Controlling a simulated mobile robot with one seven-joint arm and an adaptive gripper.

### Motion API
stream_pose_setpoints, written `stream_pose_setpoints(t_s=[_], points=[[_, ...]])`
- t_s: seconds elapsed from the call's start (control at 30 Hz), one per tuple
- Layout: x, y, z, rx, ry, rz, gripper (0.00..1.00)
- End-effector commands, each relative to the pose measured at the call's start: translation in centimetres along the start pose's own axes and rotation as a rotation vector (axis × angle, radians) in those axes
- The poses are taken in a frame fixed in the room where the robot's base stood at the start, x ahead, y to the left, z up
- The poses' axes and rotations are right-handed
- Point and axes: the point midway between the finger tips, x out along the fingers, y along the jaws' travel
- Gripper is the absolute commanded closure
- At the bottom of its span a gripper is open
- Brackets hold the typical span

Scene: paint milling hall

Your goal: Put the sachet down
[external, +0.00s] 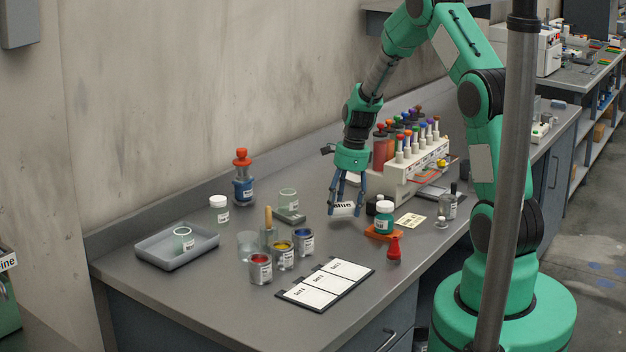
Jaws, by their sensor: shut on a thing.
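My gripper (347,206) points down over the middle of the grey bench (205,291). It is shut on a small white sachet (343,210) with dark lettering that seems to read "Blue". The sachet is held between the fingertips, low over the bench top. I cannot tell whether it touches the surface. The fingers hide part of it.
A red stamp-like object (394,250) and a board with white cards (326,283) are nearer. Open paint cups (261,268) stand left. A rack with colored-top tubes (415,165) is behind. A grey tray (150,256) lies far left.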

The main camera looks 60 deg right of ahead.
Motion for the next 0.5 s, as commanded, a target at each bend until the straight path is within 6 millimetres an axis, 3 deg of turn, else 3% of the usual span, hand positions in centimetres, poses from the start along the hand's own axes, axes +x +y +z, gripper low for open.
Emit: stream_pose_setpoints(t_s=[0.17,0.5], points=[[1.8,0.0,-0.3,0.000,0.000,0.000,0.69],[2.0,0.0,-0.3,0.000,0.000,-0.001,0.69]])
